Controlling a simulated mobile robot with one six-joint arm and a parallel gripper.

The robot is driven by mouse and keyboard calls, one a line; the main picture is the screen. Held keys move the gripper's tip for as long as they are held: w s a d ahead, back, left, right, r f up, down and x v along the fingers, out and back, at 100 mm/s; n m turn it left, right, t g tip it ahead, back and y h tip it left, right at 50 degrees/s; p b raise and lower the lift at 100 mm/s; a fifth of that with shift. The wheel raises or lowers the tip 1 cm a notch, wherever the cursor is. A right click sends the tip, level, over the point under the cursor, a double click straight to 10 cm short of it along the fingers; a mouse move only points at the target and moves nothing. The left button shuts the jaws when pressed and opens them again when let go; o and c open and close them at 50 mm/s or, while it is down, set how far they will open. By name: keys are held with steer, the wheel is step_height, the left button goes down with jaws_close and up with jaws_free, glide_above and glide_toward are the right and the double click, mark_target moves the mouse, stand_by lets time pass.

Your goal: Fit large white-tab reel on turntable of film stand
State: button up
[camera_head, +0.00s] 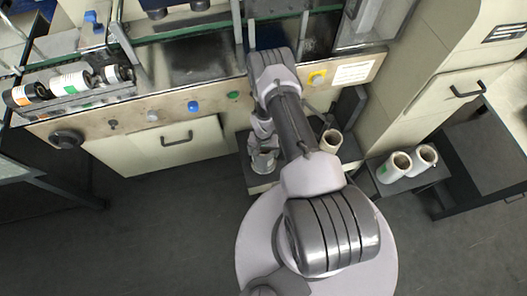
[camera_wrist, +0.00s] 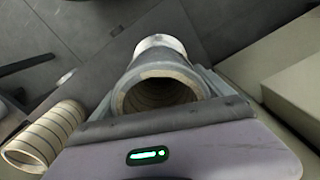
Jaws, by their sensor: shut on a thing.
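My gripper (camera_head: 263,158) is low in front of the machine, mostly hidden by my arm in the head view. In the wrist view my gripper (camera_wrist: 160,95) is shut on a grey reel (camera_wrist: 150,98) with a hollow brown core, its open end facing the camera. A whitish patch shows at the reel's far end; I cannot tell whether it is a tab. The film stand (camera_head: 262,186) is a low pale platform under my gripper. I cannot make out the turntable, or whether the reel touches it.
Two white rolls (camera_head: 395,168) stand on a dark shelf at right. Several labelled reels (camera_head: 70,82) lie in a rack at left. The machine's front panel (camera_head: 152,117) is close behind.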

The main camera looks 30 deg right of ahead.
steer(key=shift+f, duration=0.25)
steer(key=o, duration=1.7)
step_height(320, 180, up, 18)
steer(key=p, duration=0.6)
steer(key=shift+f+p, duration=0.25)
steer(key=shift+p, duration=0.05)
steer(key=w+a+r+t, duration=0.1)
steer(key=a+r, duration=0.1)
steer(key=r, duration=0.9)
steer(key=w+a+r+n+t, duration=0.1)
steer(key=w+a+r, duration=0.1)
steer(key=r, duration=0.8)
steer(key=w+a+r+t, duration=0.1)
steer(key=a+r, duration=0.1)
steer(key=r, duration=0.9)
steer(key=s+a+r+t, duration=0.1)
steer(key=s+a+r, duration=0.1)
steer(key=s+r, duration=0.3)
steer(key=s+a+r, duration=0.3)
steer(key=r, duration=0.5)
steer(key=s+a+r, duration=0.1)
steer(key=s+r, duration=0.1)
steer(key=s, duration=0.2)
steer(key=s+a+r+n+t+y, duration=0.1)
steer(key=s+a+r, duration=0.1)
steer(key=s, duration=0.2)
steer(key=s+a+r+n+y, duration=0.1)
steer(key=s+a+r, duration=0.1)
steer(key=s, duration=0.3)
steer(key=shift+t, duration=0.4)
